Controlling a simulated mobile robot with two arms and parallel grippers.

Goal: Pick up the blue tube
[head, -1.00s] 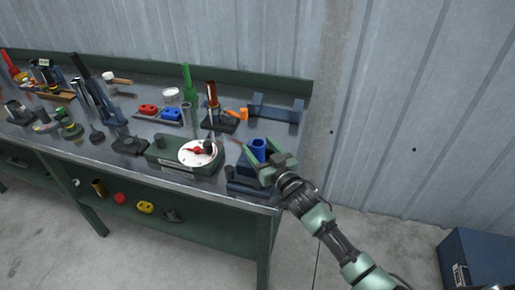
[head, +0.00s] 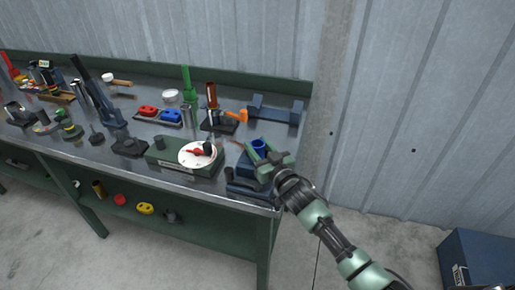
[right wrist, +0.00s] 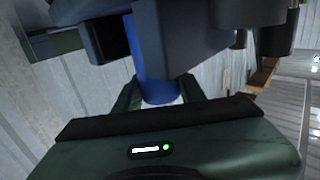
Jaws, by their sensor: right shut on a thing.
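The blue tube (head: 259,146) stands at the right end of the workbench, in or at a dark blue block-like holder (head: 245,168). My right gripper (head: 262,154) is around the tube near its top and shut on it. In the right wrist view the blue tube (right wrist: 152,62) runs between the two green fingers (right wrist: 157,92), beside dark grey-blue parts that hide some of it. I cannot tell whether the tube is clear of the holder. My left gripper is not in view.
Left of the tube is a green box with a white dial (head: 197,154). Behind it are an orange clamp-like tool (head: 237,115), a copper-coloured tube (head: 211,95) on a dark base, and a blue bracket (head: 275,112). The bench (head: 215,190) ends just right of my gripper.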

